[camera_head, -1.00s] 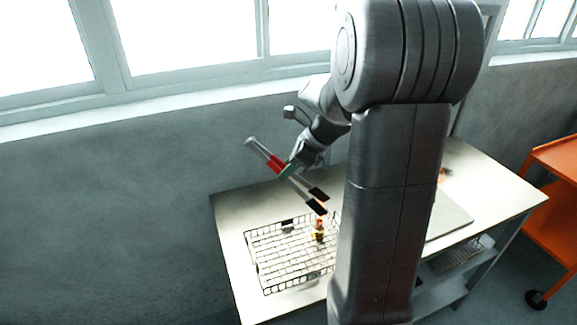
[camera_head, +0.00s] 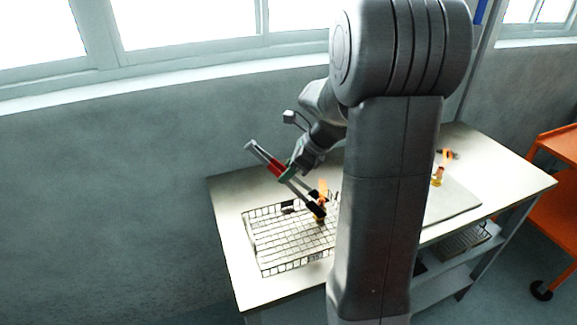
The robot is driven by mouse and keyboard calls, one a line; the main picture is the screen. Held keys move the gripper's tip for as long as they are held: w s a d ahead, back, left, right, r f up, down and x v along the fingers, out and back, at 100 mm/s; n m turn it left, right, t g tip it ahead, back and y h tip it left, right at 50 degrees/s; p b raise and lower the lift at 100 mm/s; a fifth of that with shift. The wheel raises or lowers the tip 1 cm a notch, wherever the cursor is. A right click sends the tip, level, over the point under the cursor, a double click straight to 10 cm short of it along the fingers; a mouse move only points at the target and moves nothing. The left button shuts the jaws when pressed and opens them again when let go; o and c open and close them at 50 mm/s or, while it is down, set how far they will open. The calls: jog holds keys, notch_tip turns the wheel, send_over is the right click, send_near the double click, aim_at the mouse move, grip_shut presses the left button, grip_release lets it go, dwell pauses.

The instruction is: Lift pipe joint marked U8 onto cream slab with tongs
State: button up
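My gripper (camera_head: 287,171) is shut on the tongs (camera_head: 264,156), which have a grey end, a red section and dark tips.
Another orange and yellow joint (camera_head: 437,177) stands on or by the slab, with a dark and orange item (camera_head: 449,155) behind it. The table (camera_head: 500,170) is bare at right. A wall with windows stands behind. An orange cart (camera_head: 560,190) stands at far right.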

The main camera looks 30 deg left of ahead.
jog(key=shift+f, duration=0.2)
grip_shut()
notch_tip(320, 180, up, 12)
jog(key=p, duration=0.7)
dwell(0.3)
